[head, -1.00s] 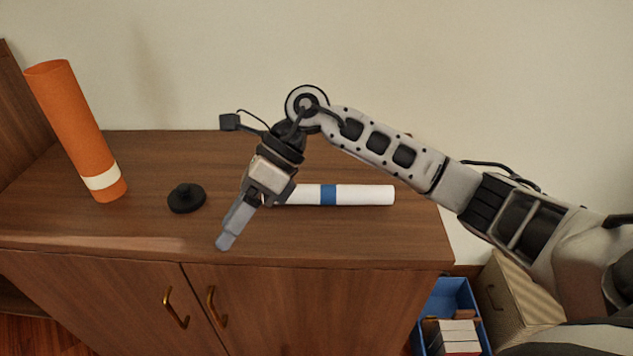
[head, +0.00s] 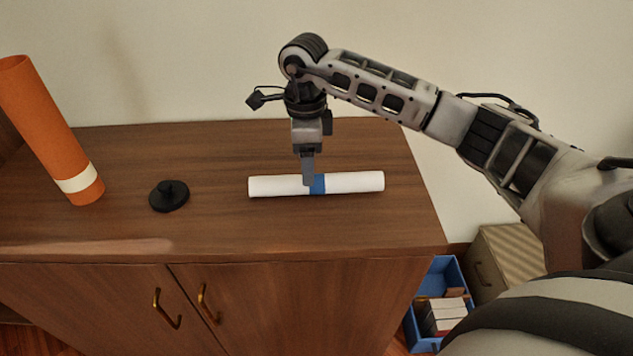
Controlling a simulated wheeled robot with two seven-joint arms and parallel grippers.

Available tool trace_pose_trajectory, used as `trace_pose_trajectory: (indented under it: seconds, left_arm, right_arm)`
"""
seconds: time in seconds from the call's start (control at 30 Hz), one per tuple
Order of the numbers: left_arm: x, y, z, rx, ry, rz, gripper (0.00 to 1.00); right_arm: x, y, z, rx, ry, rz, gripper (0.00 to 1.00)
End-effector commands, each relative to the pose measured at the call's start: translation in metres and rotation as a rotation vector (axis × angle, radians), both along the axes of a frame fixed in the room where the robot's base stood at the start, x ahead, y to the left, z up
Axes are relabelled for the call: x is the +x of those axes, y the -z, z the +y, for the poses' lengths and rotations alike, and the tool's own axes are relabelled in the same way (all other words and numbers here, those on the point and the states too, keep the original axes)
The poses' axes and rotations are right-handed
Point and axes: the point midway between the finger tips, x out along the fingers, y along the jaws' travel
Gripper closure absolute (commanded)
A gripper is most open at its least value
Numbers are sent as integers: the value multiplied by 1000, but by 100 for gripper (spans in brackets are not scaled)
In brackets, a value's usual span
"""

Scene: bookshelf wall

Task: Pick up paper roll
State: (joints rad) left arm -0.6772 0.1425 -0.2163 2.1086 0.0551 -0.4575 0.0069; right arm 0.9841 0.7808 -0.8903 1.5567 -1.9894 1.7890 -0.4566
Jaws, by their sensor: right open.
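The paper roll (head: 352,182) is white with a blue band around its middle. It lies sideways on the wooden cabinet top, right of centre in the head view. My right gripper (head: 309,180) points down over the roll, at the left edge of the blue band. It is open, and its fingers overlap the roll in the picture and hide a small part of it. Whether the fingers touch the roll or reach around it, I cannot tell. My left gripper is not in view.
The wooden cabinet top (head: 230,225) also bears a black round lid-like object (head: 169,196) and a tilted orange tube (head: 45,125) with a white band at the left. A wall stands behind. A blue crate (head: 411,325) and a beige box (head: 508,262) are at the lower right.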

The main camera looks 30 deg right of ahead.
Motion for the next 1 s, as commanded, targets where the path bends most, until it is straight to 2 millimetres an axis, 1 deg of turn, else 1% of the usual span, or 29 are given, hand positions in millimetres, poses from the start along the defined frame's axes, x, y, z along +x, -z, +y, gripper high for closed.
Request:
trace_pose_trajectory:
  seconds: [0.17,0.3,0.43,0.53,0.73,0.77,0.8,0.87,0.9,0.93,1.0]
  left_arm:
    - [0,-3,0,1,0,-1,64]
    - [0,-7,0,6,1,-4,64]
    - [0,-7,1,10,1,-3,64]
    - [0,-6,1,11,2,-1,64]
    - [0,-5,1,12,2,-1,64]
    - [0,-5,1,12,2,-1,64]
    - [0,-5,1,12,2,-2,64]
    - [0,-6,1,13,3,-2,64]
    - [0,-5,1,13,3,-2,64]
    - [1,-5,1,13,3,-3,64]
    - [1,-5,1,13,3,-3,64]
  right_arm:
    - [0,12,-2,0,2,4,36]
    - [3,33,-8,1,2,4,36]
    - [3,50,-9,1,1,2,36]
    - [3,55,-9,1,0,-1,36]
    - [4,56,-9,1,0,-1,36]
    - [4,56,-9,1,0,-1,42]
    - [4,56,-9,1,0,-1,53]
    - [4,56,-9,1,0,-1,70]
    - [4,56,-9,1,0,-1,81]
    - [4,56,-9,1,0,-1,87]
    - [4,55,-9,0,0,-1,87]
